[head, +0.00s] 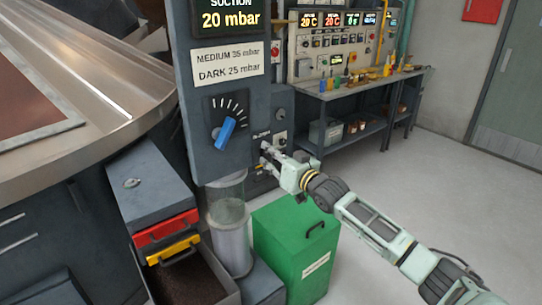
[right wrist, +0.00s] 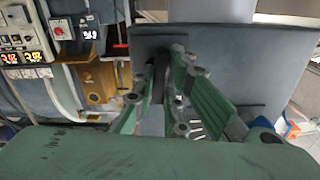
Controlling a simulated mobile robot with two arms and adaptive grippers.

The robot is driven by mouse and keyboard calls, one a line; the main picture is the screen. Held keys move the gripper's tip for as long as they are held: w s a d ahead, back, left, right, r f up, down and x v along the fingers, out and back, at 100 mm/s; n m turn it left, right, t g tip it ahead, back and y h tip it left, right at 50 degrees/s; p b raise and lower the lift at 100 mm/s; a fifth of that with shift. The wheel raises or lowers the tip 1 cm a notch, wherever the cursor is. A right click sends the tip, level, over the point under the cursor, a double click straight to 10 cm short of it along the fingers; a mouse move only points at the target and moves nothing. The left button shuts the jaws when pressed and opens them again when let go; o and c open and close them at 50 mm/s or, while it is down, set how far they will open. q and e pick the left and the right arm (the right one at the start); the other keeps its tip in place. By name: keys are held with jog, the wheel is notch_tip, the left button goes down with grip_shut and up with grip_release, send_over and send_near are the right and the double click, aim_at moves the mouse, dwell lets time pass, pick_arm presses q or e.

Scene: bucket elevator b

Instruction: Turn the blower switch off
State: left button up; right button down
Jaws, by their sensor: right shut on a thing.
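The dark grey control column shows in the head view, with a small label (head: 261,134), too small to read surely, low on its right part. My right gripper (head: 266,157) is at the column just below this label. In the right wrist view the right gripper (right wrist: 163,92) points at the grey panel (right wrist: 200,45), its fingers closed on a small dark piece (right wrist: 158,82) between them. This appears to be the blower switch, but the fingers hide most of it, so its position cannot be told. My left gripper is not in view.
A blue dial knob (head: 225,133) sits on the column's front, left of my gripper. A clear cylinder (head: 228,205) and a green bin (head: 297,250) stand below. A workbench (head: 345,90) with instruments is behind. The floor at right is clear.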

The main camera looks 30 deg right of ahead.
jog(key=shift+f+n, duration=0.1)
jog(key=shift+n, duration=0.5)
jog(key=c, duration=1.8)
grip_release()
jog(key=shift+o, duration=0.2)
jog(key=s+d, duration=0.1)
jog(key=s, duration=1.1)
